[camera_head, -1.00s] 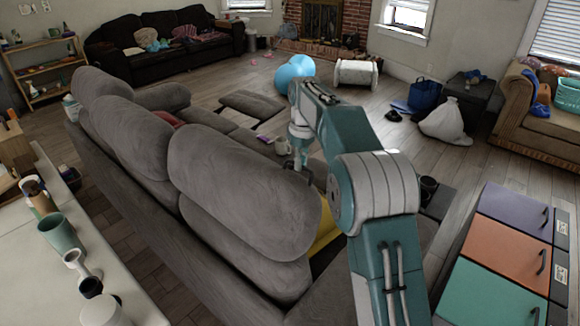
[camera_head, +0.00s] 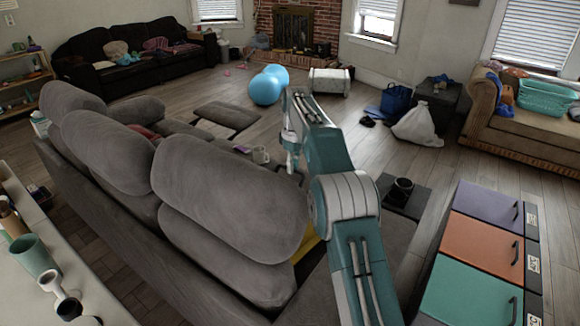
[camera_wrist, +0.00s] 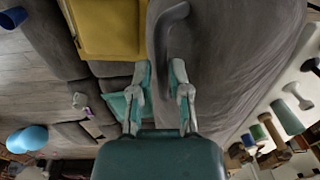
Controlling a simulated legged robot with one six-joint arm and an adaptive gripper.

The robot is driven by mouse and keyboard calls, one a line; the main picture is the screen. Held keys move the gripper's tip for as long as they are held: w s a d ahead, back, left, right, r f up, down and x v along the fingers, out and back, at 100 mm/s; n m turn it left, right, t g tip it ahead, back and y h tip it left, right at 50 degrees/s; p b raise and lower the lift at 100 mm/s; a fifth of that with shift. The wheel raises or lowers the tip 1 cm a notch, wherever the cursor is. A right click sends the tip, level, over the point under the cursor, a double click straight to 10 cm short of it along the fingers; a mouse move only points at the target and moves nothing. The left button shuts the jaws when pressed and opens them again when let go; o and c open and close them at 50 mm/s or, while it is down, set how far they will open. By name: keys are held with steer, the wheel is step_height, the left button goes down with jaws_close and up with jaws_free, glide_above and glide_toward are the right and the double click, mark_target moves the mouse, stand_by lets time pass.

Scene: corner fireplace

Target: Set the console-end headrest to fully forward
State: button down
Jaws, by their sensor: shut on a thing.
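The grey sofa's nearest headrest (camera_head: 230,192), at the end by the dark console (camera_head: 413,204), is a large padded cushion standing up from the backrest. In the wrist view the headrest (camera_wrist: 232,60) fills the right centre, and a curved dark grey handle (camera_wrist: 162,30) runs along its side. My gripper (camera_wrist: 161,72) has its two fingers on either side of the handle's lower end and is shut on it. In the head view my arm reaches past the headrest's right side, and the fingertips are mostly hidden.
Two more headrests (camera_head: 110,145) continue along the sofa. A yellow cushion (camera_wrist: 108,25) lies on the seat. A pale mug (camera_head: 261,155) and a dark mug (camera_head: 401,190) stand nearby. Cups line the white counter (camera_head: 100,300); coloured drawers (camera_head: 470,290) stand at right.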

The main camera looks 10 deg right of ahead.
steer(key=shift+w+d+f, duration=0.25)
steer(key=shift+d, duration=0.25)
steer(key=c, duration=0.7)
jaws_free()
steer(key=shift+d, duration=0.1)
steer(key=shift+w+d+f, duration=0.15)
steer(key=shift+w+d, duration=0.05)
steer(key=shift+w, duration=0.05)
steer(key=shift+s+a, duration=0.1)
steer(key=shift+a, duration=0.25)
